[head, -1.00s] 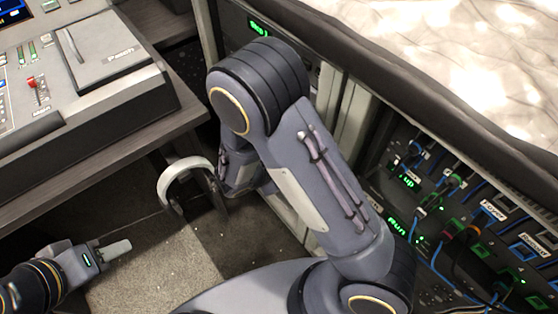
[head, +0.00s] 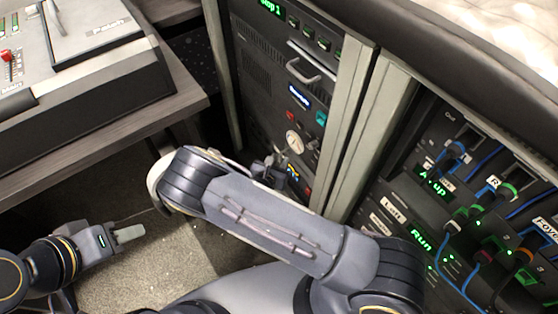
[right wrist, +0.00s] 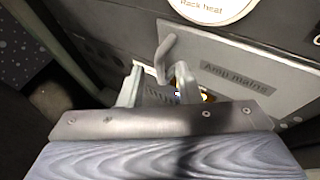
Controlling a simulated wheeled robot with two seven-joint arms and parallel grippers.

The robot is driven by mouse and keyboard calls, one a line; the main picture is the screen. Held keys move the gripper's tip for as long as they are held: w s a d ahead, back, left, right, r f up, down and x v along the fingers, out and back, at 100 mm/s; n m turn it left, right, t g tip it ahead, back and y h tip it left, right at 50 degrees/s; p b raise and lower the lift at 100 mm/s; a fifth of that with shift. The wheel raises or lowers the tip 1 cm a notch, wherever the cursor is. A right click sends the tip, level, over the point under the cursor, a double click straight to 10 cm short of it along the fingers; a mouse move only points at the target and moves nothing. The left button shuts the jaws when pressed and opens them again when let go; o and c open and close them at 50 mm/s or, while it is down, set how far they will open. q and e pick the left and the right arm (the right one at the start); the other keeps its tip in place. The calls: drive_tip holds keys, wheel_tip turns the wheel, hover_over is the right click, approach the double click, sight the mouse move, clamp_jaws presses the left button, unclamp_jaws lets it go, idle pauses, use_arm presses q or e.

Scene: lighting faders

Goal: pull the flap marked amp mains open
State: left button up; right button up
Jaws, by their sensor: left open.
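The flap marked amp mains (right wrist: 285,84) is a grey panel in the right wrist view, with a dark label and a bent grey handle (right wrist: 168,55) at its left. It looks shut, though its lower part is hidden by my gripper. My right gripper (right wrist: 160,80) is open, its two fingers spread just below the handle in the picture, with nothing held. Whether a finger touches the flap I cannot tell. In the head view my right arm hides most of the gripper and the flap. My left gripper (head: 128,233) is open and empty at the lower left, away from the rack.
A round white dial marked rack heat (right wrist: 210,6) is above the flap. The equipment rack (head: 255,75) has another handle (head: 303,68) higher up. A second rack (head: 430,185) with cables stands at right. A desk with a console (head: 100,70) is at the left.

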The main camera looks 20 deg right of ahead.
drive_tip(key=shift+w+d+f, duration=0.2)
drive_tip(key=shift+w+d, duration=0.1)
drive_tip(key=shift+w, duration=0.15)
drive_tip(key=shift+c, duration=0.3)
clamp_jaws()
